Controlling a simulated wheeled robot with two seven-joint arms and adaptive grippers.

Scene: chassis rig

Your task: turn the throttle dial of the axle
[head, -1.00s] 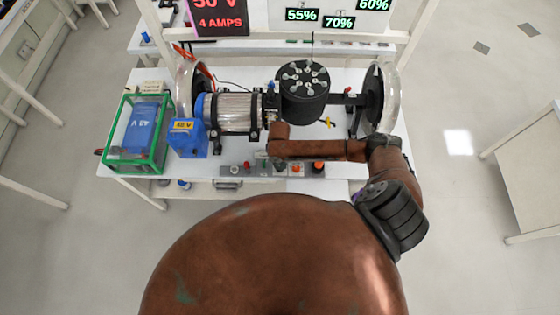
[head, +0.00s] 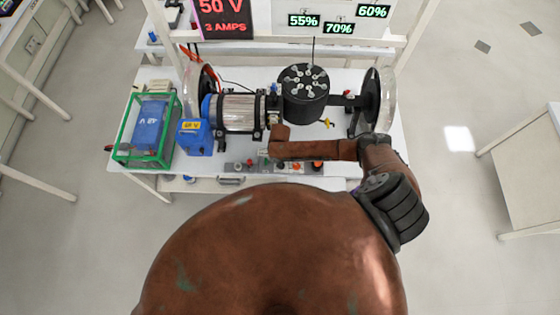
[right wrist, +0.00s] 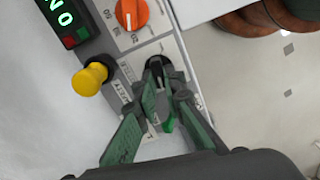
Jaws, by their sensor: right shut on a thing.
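In the right wrist view, my right gripper (right wrist: 160,98) has green fingers closed around a black dial knob (right wrist: 154,65) on the control panel (right wrist: 112,42). The fingers hide part of the knob and its markings. In the head view the panel (head: 238,167) runs along the table's front edge, and my right arm covers part of it. The axle (head: 343,101) lies behind it on the table, with a silver motor (head: 238,113) and a wheel at each end. My left gripper is not in view.
An orange dial (right wrist: 131,13) and a yellow knob (right wrist: 89,79) sit close to my fingers. A blue box (head: 194,137) and a green-framed case (head: 122,137) stand at the left. A red display (head: 224,16) reads 50 V and 3 AMPS.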

